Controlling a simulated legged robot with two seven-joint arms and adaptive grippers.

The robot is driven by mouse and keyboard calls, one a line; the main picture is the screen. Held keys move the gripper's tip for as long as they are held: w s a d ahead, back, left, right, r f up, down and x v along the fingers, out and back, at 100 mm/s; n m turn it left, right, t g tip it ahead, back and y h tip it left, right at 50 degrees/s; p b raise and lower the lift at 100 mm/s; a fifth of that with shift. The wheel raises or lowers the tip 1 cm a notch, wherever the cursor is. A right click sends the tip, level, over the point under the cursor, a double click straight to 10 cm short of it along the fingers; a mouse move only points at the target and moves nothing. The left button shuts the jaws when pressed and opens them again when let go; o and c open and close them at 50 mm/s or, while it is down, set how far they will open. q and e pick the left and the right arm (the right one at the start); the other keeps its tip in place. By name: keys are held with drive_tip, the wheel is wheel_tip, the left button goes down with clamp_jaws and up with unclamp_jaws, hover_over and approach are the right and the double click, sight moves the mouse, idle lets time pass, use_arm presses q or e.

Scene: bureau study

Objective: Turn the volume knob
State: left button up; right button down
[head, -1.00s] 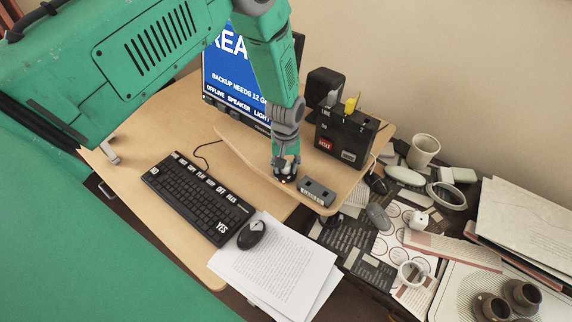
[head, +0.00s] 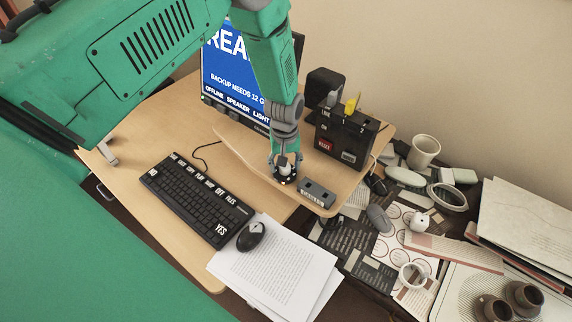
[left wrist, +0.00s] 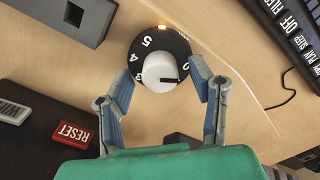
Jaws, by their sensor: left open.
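The volume knob (left wrist: 160,72) is a white round cap with a dark pointer line, set on a black dial (left wrist: 144,42) with white numbers. An orange light glows at the dial's edge. In the left wrist view my left gripper (left wrist: 164,74) is open, with one finger on each side of the white cap. I cannot tell whether the fingers touch it. In the head view my left gripper (head: 285,172) points down over the dial (head: 284,180) and hides most of it. My right gripper is not in view.
A small grey box (head: 317,194) sits close beside the dial on the raised wooden shelf. A black box with a red RESET button (head: 325,146) stands behind it. The monitor (head: 235,75), keyboard (head: 199,197) and mouse (head: 251,236) are to the left. The right desk is cluttered.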

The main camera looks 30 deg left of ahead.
use_arm(q)
wheel_tip(320, 180, up, 11)
drive_tip(key=shift+w+r, duration=0.15)
idle(0.5)
